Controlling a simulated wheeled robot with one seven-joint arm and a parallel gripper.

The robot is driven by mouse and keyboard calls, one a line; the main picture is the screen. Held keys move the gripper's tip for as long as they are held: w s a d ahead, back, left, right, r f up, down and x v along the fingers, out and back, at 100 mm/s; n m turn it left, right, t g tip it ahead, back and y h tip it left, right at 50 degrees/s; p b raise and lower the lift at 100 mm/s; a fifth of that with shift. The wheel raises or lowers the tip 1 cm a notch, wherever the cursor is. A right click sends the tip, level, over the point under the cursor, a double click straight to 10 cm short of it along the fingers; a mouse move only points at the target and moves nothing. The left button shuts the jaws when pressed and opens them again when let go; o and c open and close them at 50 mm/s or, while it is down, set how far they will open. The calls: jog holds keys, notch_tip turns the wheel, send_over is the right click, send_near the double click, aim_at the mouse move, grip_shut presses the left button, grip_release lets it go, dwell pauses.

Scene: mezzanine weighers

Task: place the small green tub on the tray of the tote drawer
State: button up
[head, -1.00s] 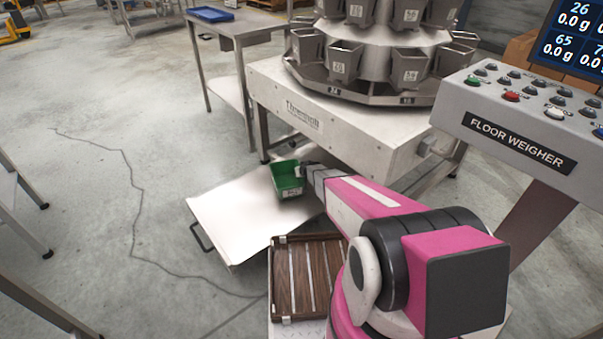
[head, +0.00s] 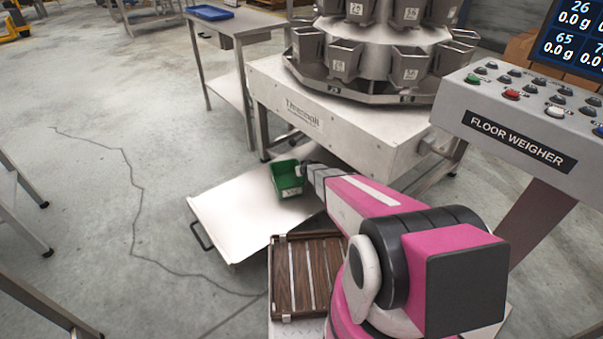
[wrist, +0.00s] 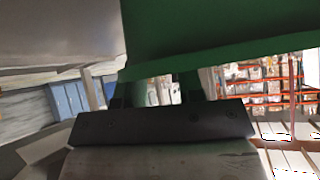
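The small green tub (head: 288,181) stands upright at the back right part of the pale tray (head: 232,215) of the tote drawer, below the weigher. I cannot tell whether its base touches the tray. My gripper (head: 302,171) is at the tub's right side, near its rim. In the wrist view the tub (wrist: 215,35) fills the upper right, close above the dark fingers (wrist: 158,90). A light gap shows between the fingers, but their tips are hidden by the tub, so their grip on it is unclear.
A brown slatted wooden tray (head: 305,275) lies in front of the drawer. The weigher's steel base (head: 335,115) stands close behind. The floor weigher console (head: 520,125) is to the right. Left of the drawer, the concrete floor (head: 110,215) is open.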

jog(key=v, duration=0.9)
jog(key=shift+s+r, duration=0.25)
jog(key=shift+s, duration=0.05)
dwell(0.4)
